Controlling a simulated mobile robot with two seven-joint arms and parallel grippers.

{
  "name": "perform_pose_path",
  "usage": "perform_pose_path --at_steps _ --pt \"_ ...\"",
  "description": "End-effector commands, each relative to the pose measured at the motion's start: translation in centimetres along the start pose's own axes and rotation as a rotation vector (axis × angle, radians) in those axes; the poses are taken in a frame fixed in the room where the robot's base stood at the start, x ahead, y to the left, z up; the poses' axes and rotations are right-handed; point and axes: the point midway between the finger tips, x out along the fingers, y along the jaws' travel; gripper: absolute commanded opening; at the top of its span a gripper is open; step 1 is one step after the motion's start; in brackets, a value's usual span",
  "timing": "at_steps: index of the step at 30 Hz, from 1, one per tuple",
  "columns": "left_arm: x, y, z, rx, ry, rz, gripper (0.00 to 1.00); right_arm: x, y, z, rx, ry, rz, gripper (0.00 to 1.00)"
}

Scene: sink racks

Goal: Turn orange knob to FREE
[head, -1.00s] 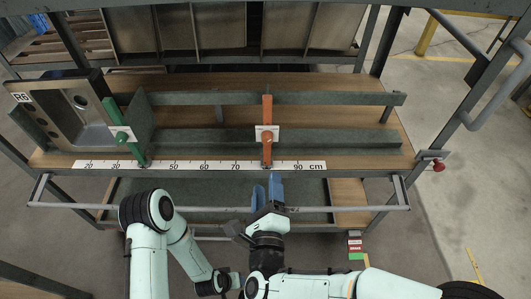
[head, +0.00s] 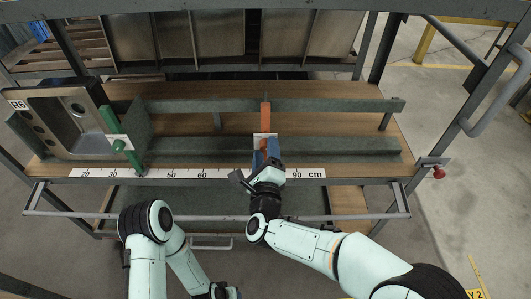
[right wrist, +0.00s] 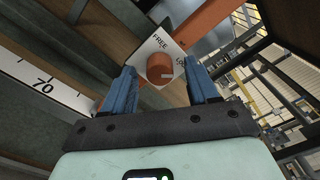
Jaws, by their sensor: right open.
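In the right wrist view the orange knob (right wrist: 159,67) sits on a white plate (right wrist: 150,46) marked FREE above it and a partly hidden word starting "LO" at its right. A short pale mark on the knob points right, nearer the "LO" side than FREE. My right gripper (right wrist: 162,70) is open, its two blue fingers on either side of the knob, apparently not touching it. In the head view my right gripper (head: 266,150) covers the knob and lies over the lower end of the orange bar (head: 265,115).
A green bar with a green knob (head: 118,145) stands at the left beside the metal sink (head: 75,110). A centimetre scale (head: 190,173) runs along the shelf's front edge. A grey rail (head: 345,217) crosses below it. A red knob (head: 438,171) is at the far right.

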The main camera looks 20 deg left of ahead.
Motion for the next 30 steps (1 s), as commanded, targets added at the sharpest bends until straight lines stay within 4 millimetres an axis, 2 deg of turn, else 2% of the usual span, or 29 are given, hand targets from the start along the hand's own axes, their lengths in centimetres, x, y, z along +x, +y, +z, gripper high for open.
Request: perform_pose_path --at_steps 4,5,9,10,20,30 --pt "0.0 -0.01 0.03 0.0 -0.001 0.0 0.43 -0.01 0.01 -0.01 -0.001 0.0 0.0 0.59" --pt "0.0 0.0 0.03 0.0 -0.001 0.0 0.43 -0.02 0.01 -0.01 -0.001 0.0 0.0 0.56" --pt "0.0 0.0 0.03 0.0 -0.001 0.0 0.43 -0.03 0.01 -0.01 -0.001 0.0 0.0 0.1" --pt "0.0 0.01 0.03 0.0 -0.001 0.0 0.43 -0.03 0.01 -0.01 -0.001 0.0 0.0 0.03" --pt "0.01 0.01 0.02 0.0 -0.001 0.0 0.43 -0.05 0.01 -0.01 -0.033 0.0 0.001 0.03" --pt "-0.06 0.07 -0.04 0.001 0.001 0.001 0.43 -0.05 0.0 -0.03 -0.245 0.0 0.001 0.03"
